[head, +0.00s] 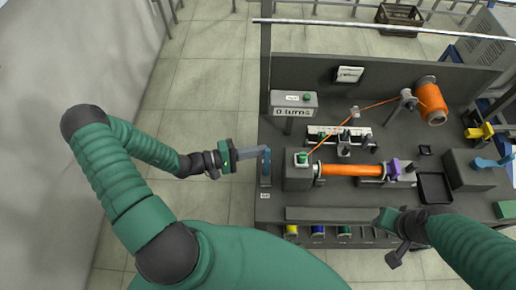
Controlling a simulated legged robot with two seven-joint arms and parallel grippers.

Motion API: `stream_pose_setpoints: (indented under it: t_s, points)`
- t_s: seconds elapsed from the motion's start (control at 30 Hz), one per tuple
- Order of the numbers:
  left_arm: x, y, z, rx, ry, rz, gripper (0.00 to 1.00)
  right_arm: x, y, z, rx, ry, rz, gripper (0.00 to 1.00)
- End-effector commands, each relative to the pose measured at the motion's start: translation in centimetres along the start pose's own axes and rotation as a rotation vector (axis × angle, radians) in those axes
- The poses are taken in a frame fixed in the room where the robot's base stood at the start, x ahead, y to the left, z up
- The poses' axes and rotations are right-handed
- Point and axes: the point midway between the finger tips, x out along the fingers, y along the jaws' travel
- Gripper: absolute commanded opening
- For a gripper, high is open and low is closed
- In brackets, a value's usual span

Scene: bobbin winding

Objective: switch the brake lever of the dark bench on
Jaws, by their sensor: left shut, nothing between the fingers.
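The brake lever (266,164) is a blue handle on a narrow plate at the left edge of the dark bench (333,72), with a small white label below it. My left gripper (261,150) comes in from the left with its fingers shut and empty. Its tips are at the upper part of the lever; I cannot tell whether they touch it. My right gripper (388,238) is low at the right, over the bench's front edge, and its finger opening is unclear.
A grey counter box (294,103) reads "0 turns". An orange bobbin (350,170) sits in the winder, with orange thread running to a spool (432,104) at the back right. Colored bobbins (318,230) line the front. Tiled floor left of the bench is clear.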

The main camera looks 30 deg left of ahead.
Motion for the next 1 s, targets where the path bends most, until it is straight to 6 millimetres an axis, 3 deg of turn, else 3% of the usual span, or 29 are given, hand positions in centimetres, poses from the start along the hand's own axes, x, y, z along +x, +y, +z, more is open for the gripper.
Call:
stream_pose_setpoints:
  t_s: [0.47,1.0]
  points:
    - [-0.3,0.1,1.0,0.099,0.0,0.038,0.0,0.1,0.0,0.0,0.0,0.0,0.0,0.36]
    - [-1.5,-0.4,4.4,0.481,0.002,0.172,0.0,0.6,0.0,0.1,0.0,0.0,0.0,0.36]
